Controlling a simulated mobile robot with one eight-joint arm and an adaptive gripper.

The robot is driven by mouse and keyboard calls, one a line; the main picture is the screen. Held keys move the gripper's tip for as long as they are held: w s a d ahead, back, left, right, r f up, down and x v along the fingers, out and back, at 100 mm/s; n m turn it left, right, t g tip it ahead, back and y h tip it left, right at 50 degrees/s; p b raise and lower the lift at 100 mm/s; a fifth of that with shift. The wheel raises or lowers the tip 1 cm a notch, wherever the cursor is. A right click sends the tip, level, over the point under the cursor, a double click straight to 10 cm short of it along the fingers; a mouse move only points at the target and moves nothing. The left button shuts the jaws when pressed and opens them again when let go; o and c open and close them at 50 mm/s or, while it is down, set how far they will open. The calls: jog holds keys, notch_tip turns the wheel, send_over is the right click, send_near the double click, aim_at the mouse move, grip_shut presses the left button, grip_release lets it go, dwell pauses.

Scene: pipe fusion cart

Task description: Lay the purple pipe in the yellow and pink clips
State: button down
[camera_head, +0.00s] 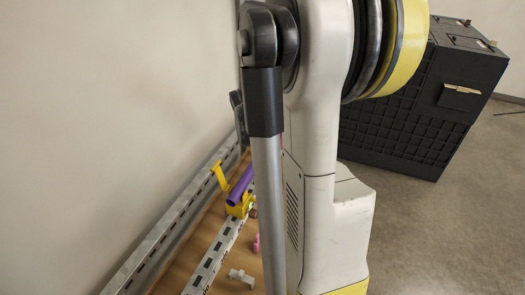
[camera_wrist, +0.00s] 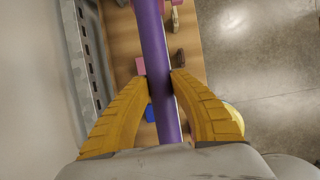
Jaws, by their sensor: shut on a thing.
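The purple pipe (camera_wrist: 152,35) runs lengthwise through the middle of the wrist view. My gripper (camera_wrist: 159,77) has its two yellow ribbed fingers closed on the pipe from both sides. The pipe (camera_head: 241,184) also shows in the head view as a short tilted piece beside my arm, above the cart's wooden top. Yellow parts lie around it there; I cannot tell clip from finger. A pink piece (camera_head: 256,243) sits on the wood nearer the camera. In the wrist view a pink piece (camera_wrist: 140,66) shows beside the left fingertip. Whether the pipe touches any clip is hidden.
A slotted metal rail (camera_head: 165,240) runs along the wall on the left. A white fitting (camera_head: 241,277) lies on the wooden top. A blue piece (camera_wrist: 149,113) and a brown piece (camera_wrist: 179,59) are near the pipe. A dark cabinet (camera_head: 410,105) stands at the right.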

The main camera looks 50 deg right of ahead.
jog(key=c, duration=1.2)
grip_release()
jog(key=shift+o, duration=0.2)
jog(key=v, duration=1.2)
jog(key=s+a+f+m+t+y, duration=0.1)
jog(key=s+a+m+t+y, duration=0.1)
jog(key=a+m, duration=0.8)
jog(key=s+a+f+m+t+y, duration=0.1)
jog(key=a+m+t, duration=0.3)
jog(key=a+m, duration=0.7)
jog(key=shift+s+a+y+b, duration=0.45)
jog(key=shift+s+a+y, duration=0.25)
jog(key=shift+a, duration=4.4)
